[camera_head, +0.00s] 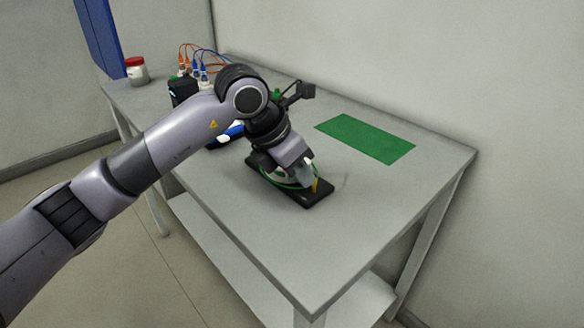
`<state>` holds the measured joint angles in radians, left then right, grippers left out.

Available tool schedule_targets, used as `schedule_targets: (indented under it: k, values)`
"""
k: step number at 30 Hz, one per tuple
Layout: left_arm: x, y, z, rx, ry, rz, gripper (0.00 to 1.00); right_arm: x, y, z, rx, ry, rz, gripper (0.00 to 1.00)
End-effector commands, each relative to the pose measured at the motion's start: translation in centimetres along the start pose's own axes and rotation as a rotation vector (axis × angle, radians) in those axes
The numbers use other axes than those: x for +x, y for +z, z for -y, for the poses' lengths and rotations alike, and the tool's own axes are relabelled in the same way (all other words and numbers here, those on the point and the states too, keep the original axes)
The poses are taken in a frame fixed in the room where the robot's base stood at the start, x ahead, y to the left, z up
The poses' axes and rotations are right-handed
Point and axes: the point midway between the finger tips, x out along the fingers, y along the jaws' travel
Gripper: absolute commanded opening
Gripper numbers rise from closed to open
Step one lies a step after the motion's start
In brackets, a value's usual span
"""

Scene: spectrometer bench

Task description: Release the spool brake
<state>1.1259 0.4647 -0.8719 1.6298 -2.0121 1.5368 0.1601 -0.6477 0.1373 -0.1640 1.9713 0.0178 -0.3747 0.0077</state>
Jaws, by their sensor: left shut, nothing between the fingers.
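The spool device is a black base (321,195) on the grey bench, with a round spool (280,180) edged in green on top. My left arm comes in from the left and hides much of the device. My left gripper (311,182) is shut and empty, low over the right part of the device. A small yellow part (316,186) shows right at the fingertips; I cannot tell whether the fingers touch it. The brake itself cannot be made out clearly. My right gripper is not in view.
A green mat (366,138) lies flat at the back right of the bench (390,190). A black box (183,90) with orange and blue cables and a red-lidded jar (137,71) stand at the back left. The right and front parts of the bench top are clear.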

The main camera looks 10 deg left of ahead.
Motion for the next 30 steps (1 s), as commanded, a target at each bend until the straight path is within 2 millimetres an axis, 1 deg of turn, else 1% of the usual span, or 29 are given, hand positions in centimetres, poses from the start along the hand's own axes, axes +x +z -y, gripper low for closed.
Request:
schedule_targets:
  k: [1,6,30]
  values:
    - [-0.5,0.7,0.0,-0.005,-0.004,-0.041,0.0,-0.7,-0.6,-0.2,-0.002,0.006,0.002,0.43]
    - [0.0,1.0,-0.1,-0.019,-0.019,-0.14,0.0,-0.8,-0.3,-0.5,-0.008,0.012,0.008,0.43]
    - [0.5,2.0,-0.3,-0.018,-0.019,-0.132,0.0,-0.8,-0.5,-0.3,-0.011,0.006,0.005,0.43]
